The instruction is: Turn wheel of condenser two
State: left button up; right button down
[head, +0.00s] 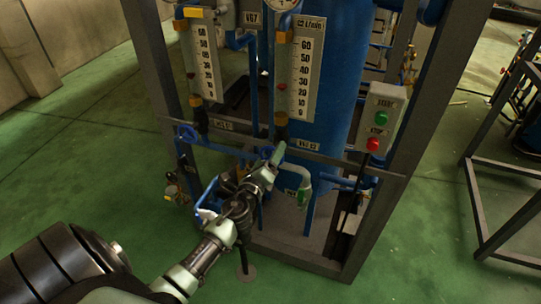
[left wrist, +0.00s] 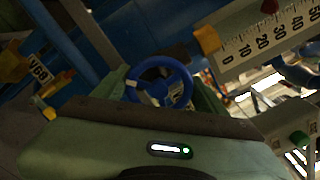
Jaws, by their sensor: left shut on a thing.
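A blue handwheel (left wrist: 184,73) with a pale mark on its rim shows in the middle of the left wrist view, between the greenish fingers of my left gripper (head: 265,170). The gripper is shut on this wheel. In the head view the gripper is low at the front of the blue rig, and its body hides most of what it holds. The exact contact of the fingertips on the rim cannot be seen. My right gripper is not in view.
Two flow scales (head: 299,72) and a blue column (head: 345,60) stand behind the gripper. Another blue handwheel (head: 187,133) is to the left. A start/stop box (head: 380,117) is on the right post of the grey frame (head: 398,160). Green floor (head: 95,165) at the left is clear.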

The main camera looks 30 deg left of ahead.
pick_arm(q)
jog(key=shift+f+m, duration=0.15)
jog(key=shift+m, duration=0.95)
jog(key=o, duration=1.4)
jog(key=b+v, duration=0.1)
jog(key=v, duration=0.7)
jog(key=shift+w, duration=0.1)
